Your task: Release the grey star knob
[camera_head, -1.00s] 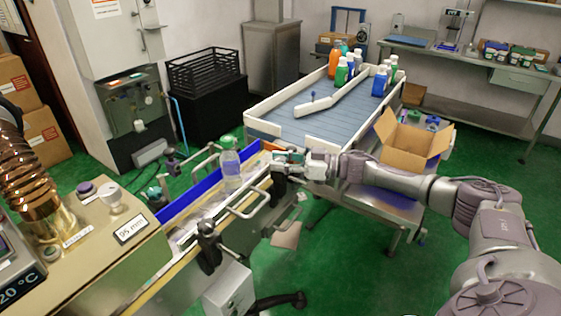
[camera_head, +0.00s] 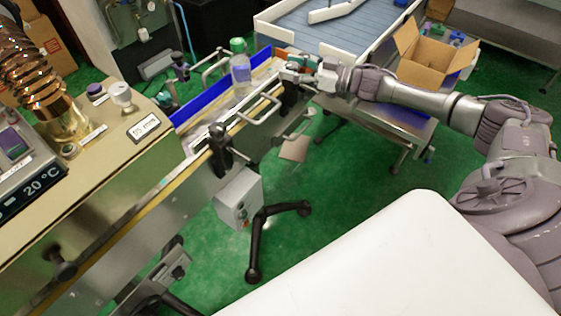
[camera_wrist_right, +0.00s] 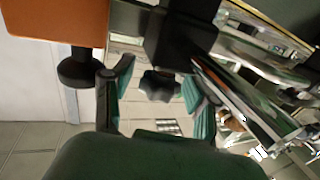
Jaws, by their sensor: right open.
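A dark grey star knob (camera_wrist_right: 160,85) shows in the right wrist view, below a black clamp block. My right gripper (camera_wrist_right: 157,93) is open, with one teal-padded finger on each side of the knob and visible gaps between pads and knob. In the head view my right gripper (camera_head: 294,74) is at the far end of the conveyor's guide rail, by a black rail clamp (camera_head: 288,97). The knob is too small or hidden to make out there. My left gripper is not in view.
A clear bottle with a green cap (camera_head: 240,72) stands on the conveyor, left of my right gripper. A second black knob (camera_wrist_right: 78,70) is close to the left finger in the wrist view. An open cardboard box (camera_head: 428,62) stands behind my right forearm.

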